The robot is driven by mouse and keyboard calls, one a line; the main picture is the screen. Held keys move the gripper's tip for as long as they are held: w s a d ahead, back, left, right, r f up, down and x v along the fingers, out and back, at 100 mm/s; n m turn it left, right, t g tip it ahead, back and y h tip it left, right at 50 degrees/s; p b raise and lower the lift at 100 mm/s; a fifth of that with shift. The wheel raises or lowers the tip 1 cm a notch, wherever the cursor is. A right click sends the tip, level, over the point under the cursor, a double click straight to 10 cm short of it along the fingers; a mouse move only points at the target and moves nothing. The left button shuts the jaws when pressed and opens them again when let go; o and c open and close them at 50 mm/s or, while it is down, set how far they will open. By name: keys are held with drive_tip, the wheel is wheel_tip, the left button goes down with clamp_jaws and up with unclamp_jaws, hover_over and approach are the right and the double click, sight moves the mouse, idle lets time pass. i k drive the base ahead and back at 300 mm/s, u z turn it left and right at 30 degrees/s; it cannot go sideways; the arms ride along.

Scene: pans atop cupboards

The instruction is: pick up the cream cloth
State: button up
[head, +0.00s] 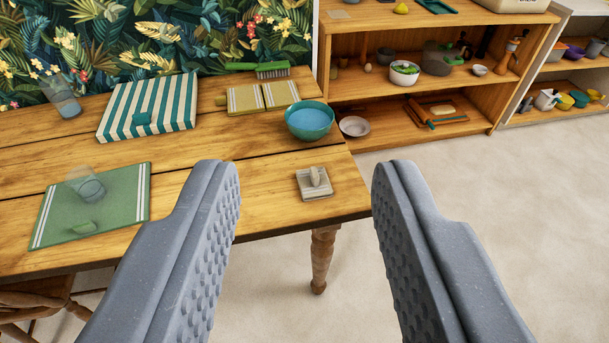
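A small folded cream-grey cloth (317,191) with pale stripes lies flat near the right end of the wooden table (265,195). A small pale upright object (314,176) stands on it; I cannot tell what it is. My gripper (305,172) is wide open and empty, its two grey ridged fingers in the foreground. In the picture the cloth appears between the fingertips, but it lies farther off and nothing touches it.
A teal bowl (310,121) stands just behind the cloth. A green placemat (120,200) with a clear glass (86,187), a teal-striped cloth (148,105) and yellow cloths (245,99) lie farther left. Wooden shelves (470,87) hold dishes behind. The floor (480,190) at right is clear.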

sight(314, 181)
drive_tip(key=z, duration=0.05)
drive_tip(key=i, duration=0.9)
drive_tip(key=u, duration=1.05)
drive_tip(key=k, duration=1.75)
drive_tip(key=z, duration=0.6)
drive_tip(key=i, duration=1)
drive_tip(key=u, duration=0.05)
